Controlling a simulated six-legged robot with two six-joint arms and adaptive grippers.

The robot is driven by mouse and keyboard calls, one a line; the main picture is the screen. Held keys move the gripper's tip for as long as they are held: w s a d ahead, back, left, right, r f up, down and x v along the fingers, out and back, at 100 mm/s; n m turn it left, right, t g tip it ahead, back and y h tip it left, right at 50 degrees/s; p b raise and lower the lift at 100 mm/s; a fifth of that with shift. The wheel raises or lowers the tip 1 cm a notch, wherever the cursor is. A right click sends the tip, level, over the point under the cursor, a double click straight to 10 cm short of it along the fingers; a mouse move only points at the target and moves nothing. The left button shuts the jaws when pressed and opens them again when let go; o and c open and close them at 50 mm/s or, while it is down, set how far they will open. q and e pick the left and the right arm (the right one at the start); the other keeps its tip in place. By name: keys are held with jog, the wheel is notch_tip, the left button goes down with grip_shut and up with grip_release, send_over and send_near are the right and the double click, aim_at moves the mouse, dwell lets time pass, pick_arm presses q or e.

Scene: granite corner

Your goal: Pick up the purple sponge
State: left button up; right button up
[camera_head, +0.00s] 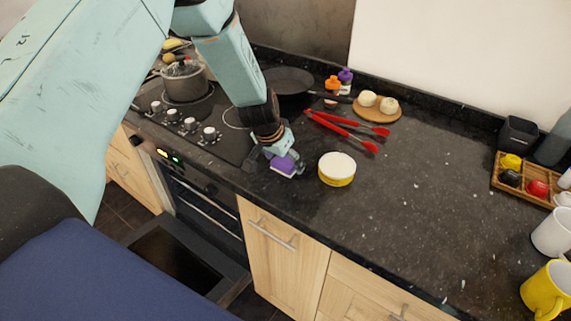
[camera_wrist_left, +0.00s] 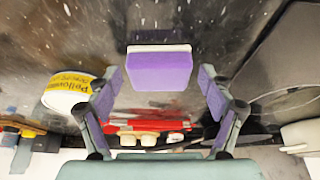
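The purple sponge (camera_head: 284,166) has a pale layer along one side. It is at the front part of the dark counter, between the hob and a white-lidded yellow tub. My left gripper (camera_head: 270,158) is down at the sponge and partly covers it in the head view. In the left wrist view my left gripper (camera_wrist_left: 162,85) has its fingers spread wide. The sponge (camera_wrist_left: 160,70) shows centred between and just ahead of the fingertips, with a gap on each side. My right gripper is in neither view.
The yellow tub (camera_head: 337,169) stands close to the right of the sponge. Red tongs (camera_head: 345,128) lie behind it. A pot (camera_head: 184,80) and a pan (camera_head: 288,80) are on the hob. The oven door (camera_head: 185,262) is open below. The counter's middle right is clear.

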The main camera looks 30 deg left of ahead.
aim_at(284, 162)
pick_arm(q)
jog(key=shift+s+d, duration=0.1)
jog(key=c, duration=0.7)
jog(key=shift+c, duration=0.2)
jog(key=shift+r, duration=0.2)
notch_tip(284, 162, up, 10)
jog(key=p, duration=0.5)
jog(key=shift+f, duration=0.2)
